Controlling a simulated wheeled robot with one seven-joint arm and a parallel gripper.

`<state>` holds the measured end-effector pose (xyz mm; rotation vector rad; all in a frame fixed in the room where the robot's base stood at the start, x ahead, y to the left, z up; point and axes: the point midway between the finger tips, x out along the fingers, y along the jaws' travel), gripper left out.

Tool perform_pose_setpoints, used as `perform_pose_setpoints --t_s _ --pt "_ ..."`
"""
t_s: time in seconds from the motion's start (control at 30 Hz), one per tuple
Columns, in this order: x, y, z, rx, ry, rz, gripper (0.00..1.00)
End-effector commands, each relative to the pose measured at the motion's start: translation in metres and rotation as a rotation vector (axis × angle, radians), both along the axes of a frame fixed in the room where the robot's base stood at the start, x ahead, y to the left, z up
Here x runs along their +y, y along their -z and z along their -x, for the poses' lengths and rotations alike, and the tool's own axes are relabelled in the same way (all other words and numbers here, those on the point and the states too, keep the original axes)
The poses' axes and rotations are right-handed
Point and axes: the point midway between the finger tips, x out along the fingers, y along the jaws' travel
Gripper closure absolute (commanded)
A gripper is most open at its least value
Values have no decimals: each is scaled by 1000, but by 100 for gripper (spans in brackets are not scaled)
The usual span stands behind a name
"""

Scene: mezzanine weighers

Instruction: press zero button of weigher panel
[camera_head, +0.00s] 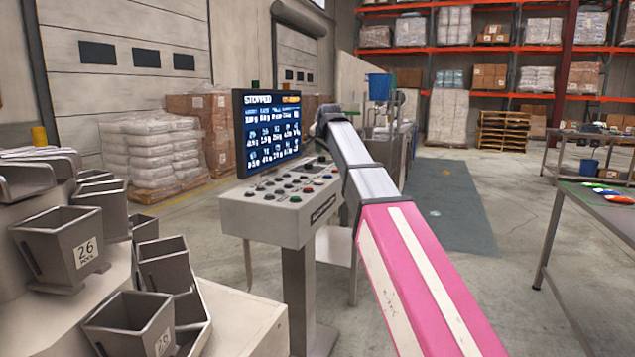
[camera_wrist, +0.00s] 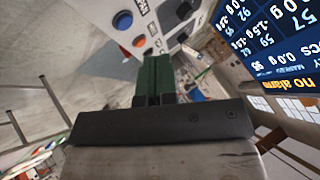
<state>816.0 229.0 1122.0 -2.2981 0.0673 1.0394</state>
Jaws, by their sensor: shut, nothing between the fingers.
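The weigher panel (camera_head: 265,212) is a pale grey box on a post, with rows of coloured buttons on its sloped top. Its screen (camera_head: 268,130) reads STOPPED above white figures. Button labels are too small to read, so I cannot tell which is the zero button. In the wrist view, a large blue button (camera_wrist: 122,20) and a red-orange button (camera_wrist: 139,41) show on the panel face. My gripper (camera_wrist: 155,62) has its green fingers shut together and empty, close to these buttons; contact cannot be told.
Grey weigh buckets (camera_head: 68,245) stand at the left, close to the panel. Wrapped sacks (camera_head: 150,152) are stacked behind. The floor between panel and table is open.

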Motion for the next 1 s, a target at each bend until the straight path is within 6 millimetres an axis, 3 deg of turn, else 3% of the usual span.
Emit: perform_pose_setpoints --t_s 0.47,1.0 --pt "0 10 0 0 -1 1 100" --pt "0 73 1 1 -1 1 100"
